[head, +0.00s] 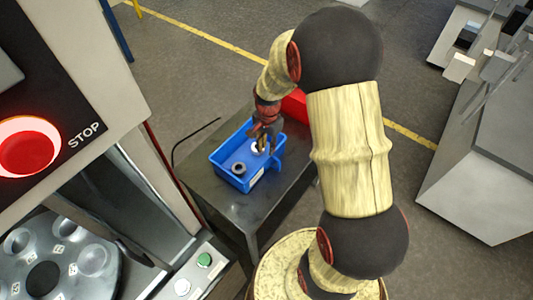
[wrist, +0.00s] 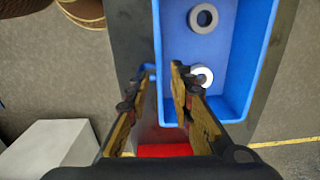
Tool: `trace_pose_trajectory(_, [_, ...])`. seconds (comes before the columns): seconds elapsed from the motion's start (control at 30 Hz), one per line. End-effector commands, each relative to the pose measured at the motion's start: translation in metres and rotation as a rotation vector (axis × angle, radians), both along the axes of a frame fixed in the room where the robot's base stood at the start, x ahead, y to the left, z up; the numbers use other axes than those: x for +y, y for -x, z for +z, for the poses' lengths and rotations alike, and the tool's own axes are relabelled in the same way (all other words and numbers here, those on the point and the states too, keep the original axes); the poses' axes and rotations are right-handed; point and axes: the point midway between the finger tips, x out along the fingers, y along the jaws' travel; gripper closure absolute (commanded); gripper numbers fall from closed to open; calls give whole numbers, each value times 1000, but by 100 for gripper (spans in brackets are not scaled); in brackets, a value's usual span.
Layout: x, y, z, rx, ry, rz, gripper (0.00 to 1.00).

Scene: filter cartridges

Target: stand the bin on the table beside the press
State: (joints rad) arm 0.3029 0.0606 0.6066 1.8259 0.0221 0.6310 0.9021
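The blue bin (head: 229,178) rests on the dark table (head: 205,187) to the right of the press (head: 120,60). It holds a grey ring-shaped cartridge (head: 238,168) and a white one (head: 256,147); both also show in the wrist view, the grey one (wrist: 203,17) and the white one (wrist: 203,75). My gripper (head: 264,146) is at the right side of the bin. In the wrist view my gripper (wrist: 155,85) is open, with one finger outside the bin (wrist: 210,45) and the other over its inside. A gap shows between the fingers and the bin's wall. Fingertip contact cannot be told.
A red object (head: 293,105) lies at the table's back right, partly behind my arm; it also shows in the wrist view (wrist: 165,150). A black cable (head: 190,135) lies at the table's left edge. A grey machine (head: 480,160) stands far right. Floor is clear between.

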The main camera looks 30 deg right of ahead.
Motion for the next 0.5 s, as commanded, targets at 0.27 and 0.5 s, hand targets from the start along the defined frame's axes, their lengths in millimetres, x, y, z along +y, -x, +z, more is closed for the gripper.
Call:
trace_pose_trajectory(0.27, [6,1,35,-18,7,42,77])
trace_pose_trajectory(0.5, [50,25,144,-145,68,366,77])
